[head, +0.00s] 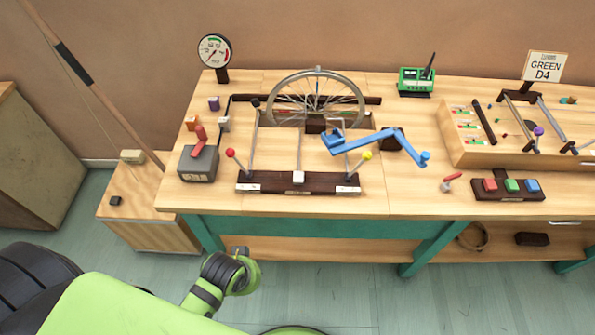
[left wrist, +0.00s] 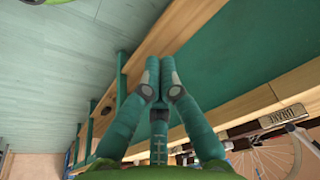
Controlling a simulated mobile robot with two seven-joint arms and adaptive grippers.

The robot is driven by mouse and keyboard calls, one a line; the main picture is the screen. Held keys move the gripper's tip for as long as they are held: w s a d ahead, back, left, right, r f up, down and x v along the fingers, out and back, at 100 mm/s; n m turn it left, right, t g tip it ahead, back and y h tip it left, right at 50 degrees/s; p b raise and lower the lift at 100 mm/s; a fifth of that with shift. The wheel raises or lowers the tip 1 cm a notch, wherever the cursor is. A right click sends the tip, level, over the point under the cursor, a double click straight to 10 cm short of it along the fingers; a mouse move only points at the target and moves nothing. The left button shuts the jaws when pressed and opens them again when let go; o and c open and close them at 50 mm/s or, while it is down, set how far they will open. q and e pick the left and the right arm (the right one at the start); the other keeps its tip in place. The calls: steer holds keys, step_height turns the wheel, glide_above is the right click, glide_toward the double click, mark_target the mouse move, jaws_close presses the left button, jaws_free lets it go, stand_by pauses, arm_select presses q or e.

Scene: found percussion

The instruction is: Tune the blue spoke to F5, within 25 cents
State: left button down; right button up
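A blue jointed crank-shaped tool (head: 375,141) lies to the right of the wheel's front. A green tuner-like box (head: 416,80) stands at the back, its display too small to read. A card (head: 543,66) reads "GREEN D4". My left gripper (head: 239,252) is below the bench's front edge, away from the wheel. In the left wrist view its fingers (left wrist: 159,75) are together with nothing between them. My right gripper is out of view.
A dark base with red-knobbed (head: 230,153) and yellow-knobbed (head: 367,155) levers fronts the wheel. A round gauge (head: 214,50) and grey box (head: 198,163) stand left. Red, green and blue buttons (head: 511,186) and a wooden tray (head: 452,137) are right. A "BRAKE" plate (left wrist: 283,116) shows.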

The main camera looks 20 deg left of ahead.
arm_select(q)
steer(key=w+d+r+m+t+h+p, duration=0.1)
steer(key=w+d+r, duration=0.1)
steer(key=w+r, duration=0.35)
steer(key=w+d+r+m+t+h, duration=0.1)
steer(key=w+d+r+m+t, duration=0.15)
steer(key=r, duration=0.55)
steer(key=w+a+r+m+t, duration=0.1)
steer(key=w+r+m, duration=0.1)
steer(key=w, duration=0.8)
steer(key=w+a+r+m+t+h, duration=0.1)
steer(key=w+r+m, duration=0.1)
steer(key=w, duration=0.8)
steer(key=shift+r+h, duration=0.3)
steer(key=shift+r, duration=0.1)
steer(key=shift+f, duration=0.15)
steer(key=b, duration=0.8)
glide_above(296, 178)
step_height(296, 178, down, 7)
steer(key=shift+r, duration=0.15)
steer(key=shift+f, duration=0.95)
steer(key=shift+f, duration=0.1)
